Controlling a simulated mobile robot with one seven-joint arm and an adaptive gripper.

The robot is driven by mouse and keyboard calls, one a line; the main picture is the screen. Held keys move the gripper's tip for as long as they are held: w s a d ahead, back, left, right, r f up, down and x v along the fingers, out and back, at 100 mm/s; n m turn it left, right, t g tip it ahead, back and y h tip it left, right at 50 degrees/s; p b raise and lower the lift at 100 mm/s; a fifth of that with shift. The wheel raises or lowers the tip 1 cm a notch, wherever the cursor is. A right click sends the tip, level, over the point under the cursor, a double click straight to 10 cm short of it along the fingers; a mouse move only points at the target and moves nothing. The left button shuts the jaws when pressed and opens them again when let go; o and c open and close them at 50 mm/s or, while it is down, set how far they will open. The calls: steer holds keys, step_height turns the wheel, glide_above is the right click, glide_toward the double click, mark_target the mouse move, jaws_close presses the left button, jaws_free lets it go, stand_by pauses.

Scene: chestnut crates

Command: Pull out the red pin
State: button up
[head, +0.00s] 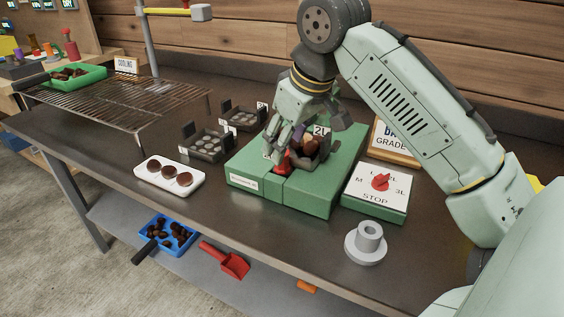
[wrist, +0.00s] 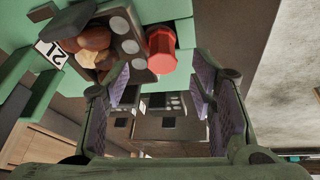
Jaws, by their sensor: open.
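The red pin (head: 281,162) stands at the near side of the green machine (head: 310,196). It also shows in the wrist view (wrist: 161,50), as a red faceted knob at the upper middle, beside a dark plate with round grey spots. My gripper (head: 284,143) is over the machine, with its fingers partly covering the pin in the head view. In the wrist view my gripper (wrist: 162,85) is open, its two padded fingers apart and empty, with the pin just past the fingertips. I cannot tell whether a finger touches it.
Chestnuts (wrist: 90,47) lie in the machine's dark cup beside the pin. A white dial box with a red knob (head: 380,183) stands to the right, a grey flanged part (head: 367,243) in front of it. A white tray (head: 187,190) and dark moulds (head: 206,147) are to the left.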

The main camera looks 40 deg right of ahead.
mark_target(282, 169)
steer(key=x, duration=0.3)
steer(key=shift+a+f, duration=0.1)
steer(key=shift+f, duration=0.05)
steer(key=shift+s, duration=0.1)
steer(key=shift+c, duration=0.2)
jaws_close()
